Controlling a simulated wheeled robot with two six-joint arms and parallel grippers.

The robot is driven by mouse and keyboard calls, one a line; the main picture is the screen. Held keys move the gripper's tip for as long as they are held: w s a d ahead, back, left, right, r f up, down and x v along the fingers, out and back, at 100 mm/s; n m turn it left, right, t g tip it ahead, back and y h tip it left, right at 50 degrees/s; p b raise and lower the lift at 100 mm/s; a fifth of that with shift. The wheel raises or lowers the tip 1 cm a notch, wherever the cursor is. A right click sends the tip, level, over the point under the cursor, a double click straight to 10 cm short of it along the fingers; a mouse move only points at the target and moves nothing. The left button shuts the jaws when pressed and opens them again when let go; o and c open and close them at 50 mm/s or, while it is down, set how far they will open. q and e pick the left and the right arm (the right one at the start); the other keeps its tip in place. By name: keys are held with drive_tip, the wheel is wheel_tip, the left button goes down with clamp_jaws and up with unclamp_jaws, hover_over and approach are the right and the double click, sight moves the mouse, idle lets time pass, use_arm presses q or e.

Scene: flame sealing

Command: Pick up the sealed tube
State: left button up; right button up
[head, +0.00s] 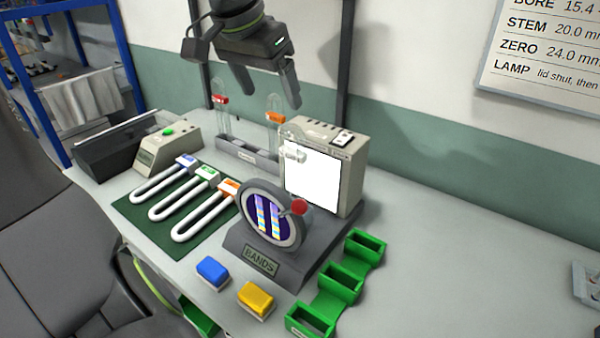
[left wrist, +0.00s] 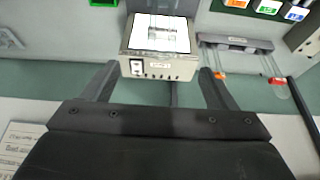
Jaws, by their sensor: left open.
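A clear tube with a red collar (head: 221,100) and a clear tube with an orange collar (head: 273,118) stand upright in a grey rack (head: 240,152). The orange-collared one (left wrist: 218,75) also shows in the left wrist view. Another clear glass piece (head: 294,153) is in front of the lit white panel of a beige box (head: 352,165); it also shows in the left wrist view (left wrist: 163,35). I cannot tell which tube is sealed. My left gripper (head: 271,97) is open and empty, above and behind the rack and box. My right gripper is out of view.
A dark BANDS stand (head: 240,255) with a round dial is in front of the box. White U-shaped pieces lie on a green mat (head: 130,212). Green holders (head: 342,283), a blue block (head: 212,271) and a yellow block (head: 256,298) are at the front. The right tabletop is mostly clear.

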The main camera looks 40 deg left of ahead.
use_arm(q)
approach(291, 152)
drive_tip(key=b+x, duration=0.1)
drive_tip(key=x, duration=0.4)
drive_tip(key=shift+w, duration=0.2)
drive_tip(key=x, duration=0.3)
drive_tip(key=shift+s+a+f, duration=0.1)
drive_tip(key=shift+f, duration=0.3)
drive_tip(key=shift+w+f, duration=0.35)
drive_tip(key=shift+f, duration=0.3)
drive_tip(key=shift+c, duration=0.4)
